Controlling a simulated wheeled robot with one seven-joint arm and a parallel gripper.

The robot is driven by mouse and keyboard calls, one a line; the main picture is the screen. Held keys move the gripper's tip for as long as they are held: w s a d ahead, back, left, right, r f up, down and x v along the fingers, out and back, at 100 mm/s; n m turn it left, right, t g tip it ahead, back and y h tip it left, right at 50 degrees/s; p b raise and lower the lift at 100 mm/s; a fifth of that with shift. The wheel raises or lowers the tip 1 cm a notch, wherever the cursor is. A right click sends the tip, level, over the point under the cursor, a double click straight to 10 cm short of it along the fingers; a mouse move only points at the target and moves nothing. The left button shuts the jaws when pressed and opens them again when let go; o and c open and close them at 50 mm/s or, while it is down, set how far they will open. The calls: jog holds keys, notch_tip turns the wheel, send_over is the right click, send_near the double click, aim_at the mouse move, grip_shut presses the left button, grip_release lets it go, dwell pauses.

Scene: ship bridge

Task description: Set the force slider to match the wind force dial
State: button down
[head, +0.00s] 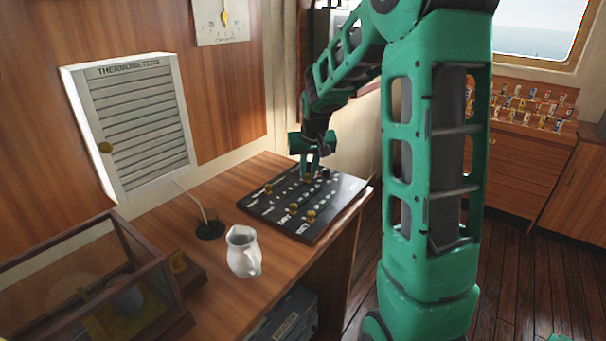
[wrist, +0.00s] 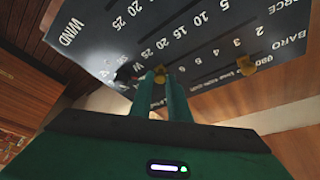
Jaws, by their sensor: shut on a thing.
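The slider board (head: 347,194) is a dark panel with white markings and brass knobs, lying on the wooden desk. My gripper (head: 309,170) is at its far edge, shut on a brass slider knob (wrist: 160,71). In the wrist view the fingers (wrist: 163,95) hide part of that knob and its slot, so I cannot tell its exact setting. The word FORCE (wrist: 291,6) is partly cut off at the upper right, above BARO. Another brass knob (wrist: 246,65) sits along the panel. A wall dial (head: 222,20) is cut off by the top edge; its wind reading is not legible.
A white jug (head: 243,252) and a thin rod on a dark round base (head: 210,230) stand on the desk left of the board. A glass case (head: 110,290) is at the front left. A louvred thermometer box (head: 135,125) hangs on the wall.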

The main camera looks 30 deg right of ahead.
jog(key=c, duration=1.7)
grip_release()
jog(key=shift+w+d, duration=0.15)
jog(key=shift+d, duration=0.1)
jog(key=shift+o, duration=0.2)
jog(key=shift+a+r, duration=0.1)
jog(key=shift+r, duration=0.05)
jog(key=v, duration=1)
jog(key=shift+r, duration=0.2)
jog(key=shift+a, duration=0.1)
jog(key=s+a+f+g, duration=0.1)
jog(key=s+a+f, duration=0.1)
jog(key=s, duration=0.9)
jog(key=s+a+f+m+g+y, duration=0.1)
jog(key=s+f, duration=0.2)
jog(key=s, duration=0.8)
jog(key=s+a+f+g+y, duration=0.1)
jog(key=s+a+f+g, duration=0.1)
jog(key=s, duration=0.9)
jog(key=shift+s+a+f, duration=0.25)
jog(key=shift+a+f, duration=0.1)
jog(key=shift+f, duration=0.1)
